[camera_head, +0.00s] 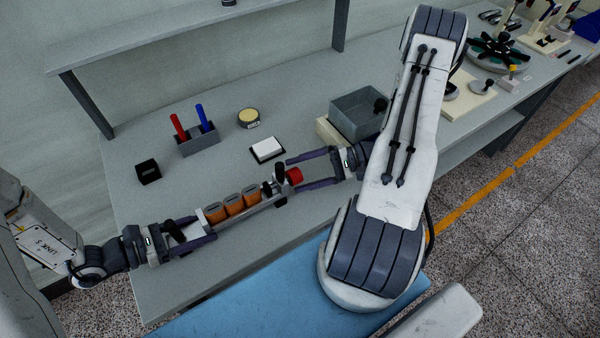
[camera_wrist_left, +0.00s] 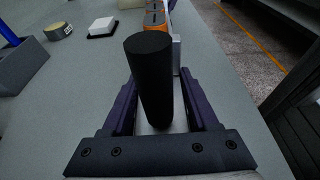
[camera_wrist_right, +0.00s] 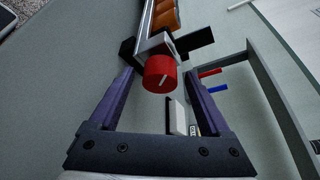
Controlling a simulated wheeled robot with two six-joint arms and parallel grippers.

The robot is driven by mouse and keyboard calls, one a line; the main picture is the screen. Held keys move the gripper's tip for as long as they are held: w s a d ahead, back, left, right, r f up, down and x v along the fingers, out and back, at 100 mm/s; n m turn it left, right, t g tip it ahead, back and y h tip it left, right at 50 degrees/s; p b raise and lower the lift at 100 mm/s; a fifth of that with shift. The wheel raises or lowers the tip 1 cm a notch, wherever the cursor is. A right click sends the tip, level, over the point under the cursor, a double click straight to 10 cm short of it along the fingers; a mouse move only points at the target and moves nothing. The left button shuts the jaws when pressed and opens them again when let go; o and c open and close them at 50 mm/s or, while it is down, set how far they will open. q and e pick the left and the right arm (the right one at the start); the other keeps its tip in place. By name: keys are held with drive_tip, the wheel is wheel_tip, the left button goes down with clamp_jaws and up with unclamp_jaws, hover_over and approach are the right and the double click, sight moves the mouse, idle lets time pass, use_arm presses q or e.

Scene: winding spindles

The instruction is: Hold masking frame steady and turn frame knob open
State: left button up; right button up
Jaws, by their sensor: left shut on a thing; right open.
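The masking frame (camera_head: 262,203) is a long pale metal bar with several orange blocks on it, black handles and a red knob (camera_head: 294,175) at its right end. My left gripper (camera_head: 197,233) is shut on the frame's left end. In the left wrist view, a black cylindrical handle (camera_wrist_left: 150,80) rises between its fingers (camera_wrist_left: 155,110) and hides the exact contact. My right gripper (camera_head: 298,171) is open at the right end, with its fingertips on either side of the knob. In the right wrist view, the red knob (camera_wrist_right: 160,73) sits between the fingertips, with gaps on both sides.
Behind the frame on the grey table are a black block (camera_head: 148,172), a holder (camera_head: 198,141) with red and blue sticks, a yellow-topped round tin (camera_head: 249,117) and a white pad (camera_head: 267,149). A grey bin (camera_head: 357,113) stands behind my right gripper.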

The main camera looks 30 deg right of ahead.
drive_tip(key=shift+w+a, duration=0.1)
drive_tip(key=shift+a, duration=0.15)
clamp_jaws()
drive_tip(key=shift+f+n+t+y, duration=0.1)
drive_tip(key=shift+n+t+y, duration=0.4)
drive_tip(key=shift+n, duration=0.85)
drive_tip(key=shift+f+n+t+y, duration=0.1)
drive_tip(key=shift+n+t+y, duration=0.4)
drive_tip(key=shift+n, duration=0.85)
